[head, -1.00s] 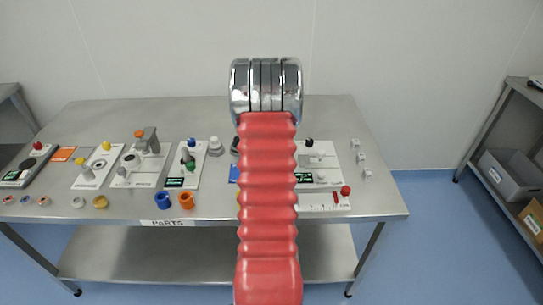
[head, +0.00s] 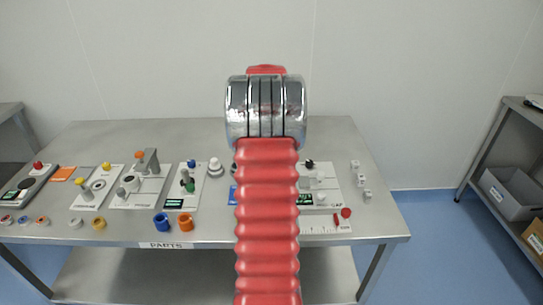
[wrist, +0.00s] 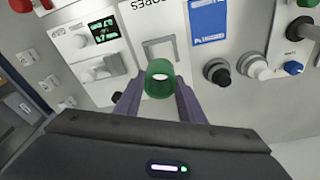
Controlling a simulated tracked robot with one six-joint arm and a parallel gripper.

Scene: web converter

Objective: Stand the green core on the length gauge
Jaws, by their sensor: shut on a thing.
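The green core (wrist: 159,91) is a short hollow ring in the wrist view, held between the purple fingers of my gripper (wrist: 158,84). I look down into its open end. In the head view my arm hides the gripper and core. A white device with a lit display (wrist: 103,30) and a grey block lies at upper left in the wrist view. It appears in the head view as the device (head: 318,183) right of my arm. I cannot tell for sure whether it is the length gauge. The core appears above the bench, apart from that device.
Blue (head: 161,223) and orange (head: 185,222) cores stand near the bench's front edge. Several other devices fill the left side. White blocks (head: 361,181) sit at right.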

